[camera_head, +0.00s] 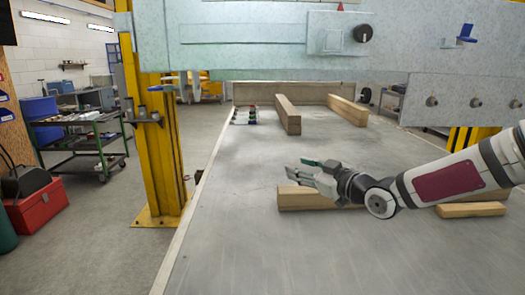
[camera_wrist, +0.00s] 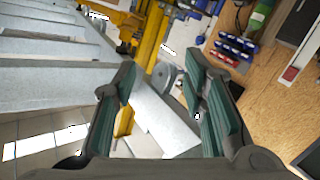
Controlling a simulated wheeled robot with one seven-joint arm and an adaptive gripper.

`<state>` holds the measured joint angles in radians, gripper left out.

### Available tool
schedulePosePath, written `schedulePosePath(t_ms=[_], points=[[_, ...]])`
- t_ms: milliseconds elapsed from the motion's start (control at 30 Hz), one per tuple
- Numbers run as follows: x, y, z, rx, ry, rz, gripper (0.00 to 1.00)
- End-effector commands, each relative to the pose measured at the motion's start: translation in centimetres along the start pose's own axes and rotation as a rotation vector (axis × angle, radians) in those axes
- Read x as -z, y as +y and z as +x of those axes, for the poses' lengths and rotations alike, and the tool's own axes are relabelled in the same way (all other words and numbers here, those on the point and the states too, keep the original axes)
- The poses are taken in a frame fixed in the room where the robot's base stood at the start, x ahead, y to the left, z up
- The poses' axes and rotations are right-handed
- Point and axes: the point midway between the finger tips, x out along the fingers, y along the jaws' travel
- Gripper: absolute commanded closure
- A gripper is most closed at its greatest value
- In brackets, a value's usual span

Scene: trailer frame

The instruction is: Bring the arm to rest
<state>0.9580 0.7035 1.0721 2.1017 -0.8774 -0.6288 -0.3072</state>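My gripper (camera_head: 312,175) hangs over the grey flat bed, its fingers pointing left in the head view. Behind it, a wooden beam (camera_head: 300,203) lies on the bed. In the wrist view my gripper (camera_wrist: 160,110) shows its green-padded fingers wide apart, with nothing held between them. My arm reaches in from the right edge of the head view, bent low over the bed. Whether the gripper touches the beam behind it cannot be told.
A pale metal beam (camera_head: 250,45) with a black knob (camera_head: 363,33) spans the top. Two wooden beams (camera_head: 288,115) (camera_head: 347,112) lie farther back, and a short one (camera_head: 470,210) lies under my arm. A yellow post (camera_head: 160,150) stands left. The bed's front is clear.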

Motion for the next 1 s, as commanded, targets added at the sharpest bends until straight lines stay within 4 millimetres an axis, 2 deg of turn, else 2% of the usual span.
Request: schedulePosePath(t_ms=[33,167,267,400,567,733,867,1000], points=[[-0.9,-1.5,0.0,0.024,-0.095,-0.022,0.61],[-3.8,-3.7,-1.6,0.042,-0.342,-0.046,0.61],[-5.2,-4.4,-4.0,0.024,-0.516,-0.060,0.61],[-5.5,-4.7,-8.4,-0.039,-0.728,-0.064,0.61],[-4.1,-4.7,-14.4,-0.150,-0.923,-0.031,0.61],[-1.3,-5.7,-21.4,-0.282,-1.064,0.062,0.61],[1.1,-7.4,-26.7,-0.369,-1.129,0.176,0.61],[3.3,-10.5,-32.0,-0.425,-1.163,0.334,0.61]])
